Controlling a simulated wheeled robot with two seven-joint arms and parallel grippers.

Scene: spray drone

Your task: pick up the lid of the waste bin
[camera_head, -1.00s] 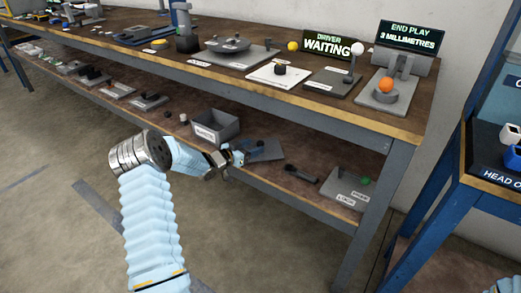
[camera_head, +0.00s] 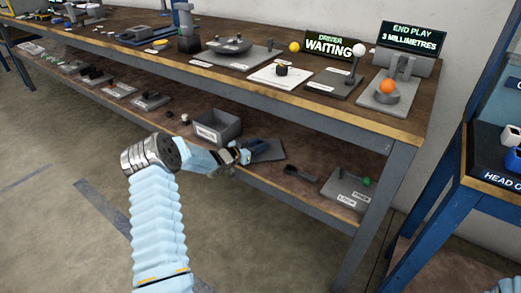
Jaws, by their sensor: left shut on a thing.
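A grey open-topped bin (camera_head: 226,131) with a pale label on its front stands on the lower shelf. Just right of it is a flat grey-blue plate (camera_head: 271,154), which looks like the lid, with a dark part on top. My left gripper (camera_head: 240,156) reaches in from the left to the plate's near left side, beside the bin's front right corner. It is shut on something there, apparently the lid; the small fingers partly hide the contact. The plate shows no clear gap above the shelf. My right gripper is out of view; only a bit of its sleeve shows lower right.
A dark tool (camera_head: 300,173) and a labelled grey plate with a green knob (camera_head: 348,188) lie further right on the lower shelf. The upper bench (camera_head: 340,112) overhangs the shelf. A blue-framed stand is at right. The floor in front is clear.

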